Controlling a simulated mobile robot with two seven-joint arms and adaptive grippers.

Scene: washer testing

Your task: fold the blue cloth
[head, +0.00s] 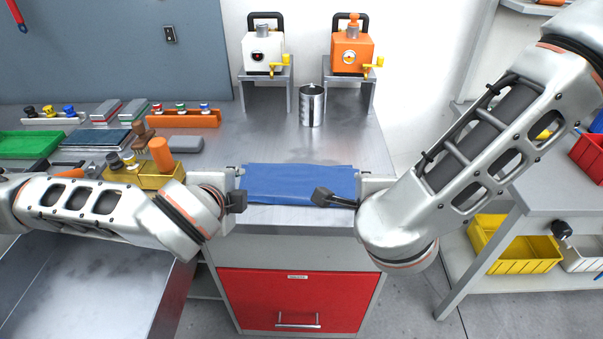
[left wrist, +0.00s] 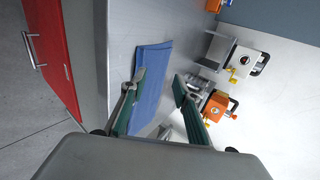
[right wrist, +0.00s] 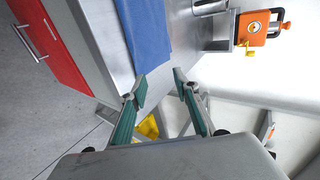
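The blue cloth (head: 298,182) lies flat as a wide rectangle near the front edge of the metal worktop. It also shows in the left wrist view (left wrist: 153,85) and the right wrist view (right wrist: 143,28). A line near one end in the left wrist view suggests a layered edge. My left gripper (head: 238,188) is at the cloth's left end; its fingers stand apart in the left wrist view (left wrist: 158,88). My right gripper (head: 345,188) is at the cloth's right end, its fingers apart and empty in the right wrist view (right wrist: 160,86). Head-view contact with the cloth is unclear.
A metal cylinder (head: 312,105) stands behind the cloth. White (head: 262,52) and orange (head: 352,55) machines sit on stands at the back. A yellow bin (head: 140,178) is near my left arm. A red drawer (head: 298,300) is below the worktop. The surface behind the cloth is mostly clear.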

